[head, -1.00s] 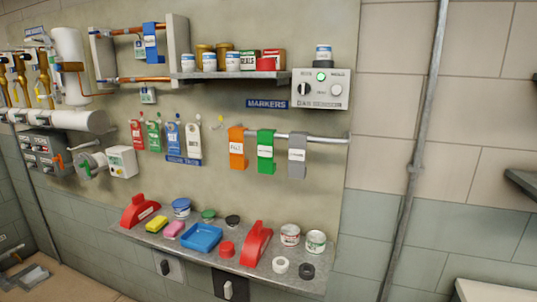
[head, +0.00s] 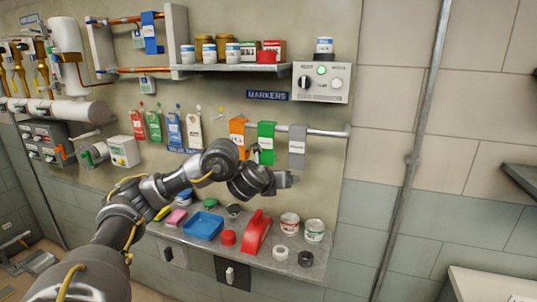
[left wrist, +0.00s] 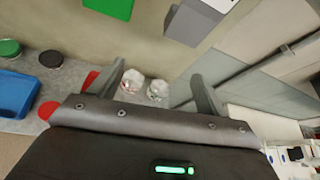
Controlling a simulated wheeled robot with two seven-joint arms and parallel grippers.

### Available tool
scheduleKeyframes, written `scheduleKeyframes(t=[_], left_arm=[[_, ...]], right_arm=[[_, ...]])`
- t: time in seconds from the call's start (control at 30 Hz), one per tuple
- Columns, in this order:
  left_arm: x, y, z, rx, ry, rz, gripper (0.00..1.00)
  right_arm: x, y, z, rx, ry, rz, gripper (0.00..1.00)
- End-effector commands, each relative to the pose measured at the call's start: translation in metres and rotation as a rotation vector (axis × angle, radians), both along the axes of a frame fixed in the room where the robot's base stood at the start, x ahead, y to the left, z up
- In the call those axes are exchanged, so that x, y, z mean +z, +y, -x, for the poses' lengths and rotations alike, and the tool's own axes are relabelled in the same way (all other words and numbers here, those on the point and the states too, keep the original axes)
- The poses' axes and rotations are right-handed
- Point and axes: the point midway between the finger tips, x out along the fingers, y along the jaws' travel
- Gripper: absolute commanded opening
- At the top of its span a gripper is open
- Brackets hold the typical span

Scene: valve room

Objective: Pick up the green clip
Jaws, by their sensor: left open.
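The green clip (head: 266,143) hangs on the metal rail, between an orange clip (head: 237,132) and a grey clip (head: 297,148). In the left wrist view the lower part of the green clip (left wrist: 108,8) shows at the top edge, left of the grey clip (left wrist: 193,20). My left gripper (head: 290,180) is open and empty, below the hanging clips and apart from them. It also shows in the left wrist view (left wrist: 157,75), with its fingers spread. My right gripper is not in view.
The lower shelf (head: 290,262) below holds a blue tray (head: 203,227), a red holder (head: 257,233), cans (head: 289,223) and tape rolls. The rail (head: 335,133) runs to the right. A grey control box (head: 321,83) sits above it. The wall to the right is free except for a vertical pipe.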

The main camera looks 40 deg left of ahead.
Motion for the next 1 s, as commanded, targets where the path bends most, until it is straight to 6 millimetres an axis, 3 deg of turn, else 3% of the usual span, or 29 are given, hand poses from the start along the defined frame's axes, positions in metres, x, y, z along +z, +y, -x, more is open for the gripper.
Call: scheduleKeyframes(t=[0.03, 0.1, 0.3, 0.47, 0.8, 1.0], left_arm=[[0.021, 0.021, 0.004, 0.017, -0.003, -0.06, 0.76], [0.037, 0.042, 0.009, 0.032, 0.006, -0.125, 0.76], [0.057, 0.069, 0.019, 0.054, 0.025, -0.201, 0.76], [0.055, 0.071, 0.017, 0.054, 0.029, -0.204, 0.76], [0.039, 0.084, -0.022, 0.055, 0.027, -0.199, 0.76], [0.036, 0.087, -0.03, 0.055, 0.025, -0.202, 0.76]], right_arm=[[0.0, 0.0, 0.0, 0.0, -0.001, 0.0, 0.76], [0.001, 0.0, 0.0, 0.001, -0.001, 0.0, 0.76], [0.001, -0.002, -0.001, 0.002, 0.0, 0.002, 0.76], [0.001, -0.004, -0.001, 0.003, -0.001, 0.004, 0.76], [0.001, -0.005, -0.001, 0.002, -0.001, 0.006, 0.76], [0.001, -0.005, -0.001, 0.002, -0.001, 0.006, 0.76]])
